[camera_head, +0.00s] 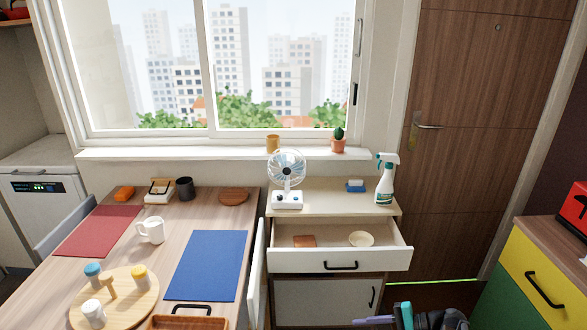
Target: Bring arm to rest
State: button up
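The task names no object other than my arm. A dark grey and black form (440,318) with a teal part and a purple bar beside it shows at the bottom edge, in front of the drawer cabinet. It looks like part of my arm, but the frame cuts it off. I cannot make out two fingertips or anything held. The form appears apart from the open drawer (340,259) above it in the picture.
The drawer stands open with a brown item (304,241) and a cream bowl (361,239) inside. A fan (287,178) and spray bottle (385,182) stand on the cabinet. A laden table (205,212) is left; a yellow-green cabinet (535,285) is right.

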jog(key=s+a+f+n+g+h, duration=0.2)
jog(key=s+a+f+g+h, duration=0.15)
jog(key=s+f, duration=0.4)
jog(key=s+a+f+n+g+h, duration=0.25)
jog(key=s+a+f, duration=0.2)
jog(key=f, duration=0.55)
jog(key=s+d+f+n+g+h, duration=0.1)
jog(key=s+d+f+n+h, duration=0.1)
jog(key=s+f, duration=0.3)
jog(key=s+d+f+n+g+h, duration=0.1)
jog(key=s+f+n+h, duration=0.2)
jog(key=s, duration=0.4)
jog(key=shift+s+d+f+h, duration=0.4)
jog(key=shift+f+h, duration=0.5)
jog(key=shift+h, duration=0.2)
